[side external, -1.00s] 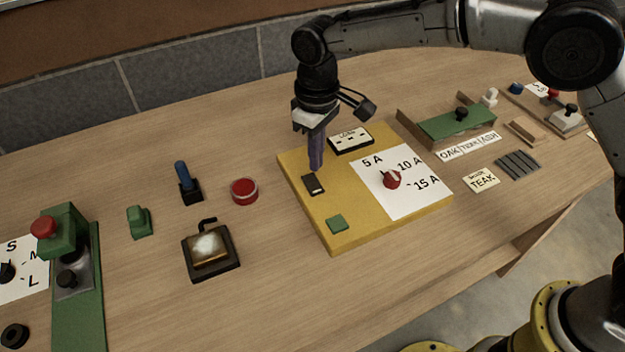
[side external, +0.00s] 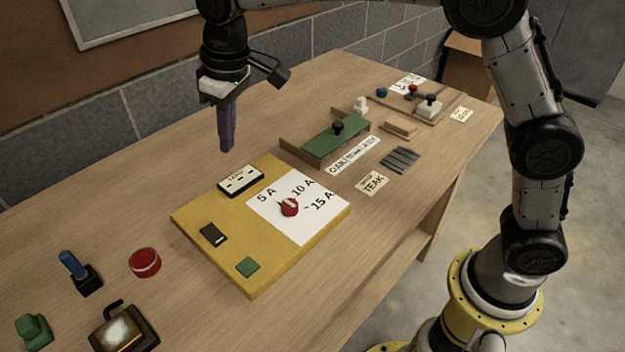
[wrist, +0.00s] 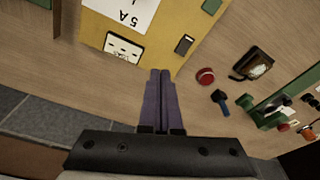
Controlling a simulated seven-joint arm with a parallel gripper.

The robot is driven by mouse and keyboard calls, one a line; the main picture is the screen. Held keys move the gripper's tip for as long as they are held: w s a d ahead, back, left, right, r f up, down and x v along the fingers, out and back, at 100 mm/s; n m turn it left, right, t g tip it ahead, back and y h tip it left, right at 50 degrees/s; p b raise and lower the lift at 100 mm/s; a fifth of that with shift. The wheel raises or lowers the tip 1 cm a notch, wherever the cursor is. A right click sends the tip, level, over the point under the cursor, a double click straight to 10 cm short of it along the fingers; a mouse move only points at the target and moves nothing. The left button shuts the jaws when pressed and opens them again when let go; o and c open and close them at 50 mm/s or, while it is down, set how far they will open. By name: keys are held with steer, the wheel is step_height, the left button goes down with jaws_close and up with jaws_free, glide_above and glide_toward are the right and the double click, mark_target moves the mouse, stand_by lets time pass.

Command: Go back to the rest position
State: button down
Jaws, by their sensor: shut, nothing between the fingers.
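My gripper (side external: 226,146) is shut and empty, its purple fingers pointing down. In the side external view it hangs in the air above the far edge of the yellow panel (side external: 255,285), touching nothing. In the wrist view the two fingers (wrist: 160,75) lie side by side, with the yellow panel beyond them. The panel carries a black switch (side external: 213,235), a green square (side external: 248,267), a white-faced black block (side external: 240,181) and a red knob (side external: 289,207) on a white sheet marked 5 A, 10 A and 15 A.
A red button (side external: 145,262), a blue-handled lever (side external: 75,268) and a black-framed lamp (side external: 124,330) stand left of the panel. A green block in a wooden holder (side external: 330,140) and dark strips (side external: 400,159) lie to the right. A grey block wall (side external: 160,105) runs behind the table.

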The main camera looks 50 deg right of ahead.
steer(key=s+d+r+m+t, duration=0.2)
steer(key=s+d+r, duration=0.3)
steer(key=s+d, duration=0.3)
steer(key=s+d+r+m+t, duration=0.1)
steer(key=s+d+r, duration=0.4)
steer(key=s+d, duration=0.3)
steer(key=s+d+f+m+t, duration=0.1)
steer(key=s+d+f, duration=0.3)
steer(key=s+f, duration=0.6)
steer(key=s, duration=0.3)
steer(key=shift+s+d+m+h, duration=0.15)
steer(key=shift+s+m+h, duration=0.15)
steer(key=shift+s+h, duration=0.1)
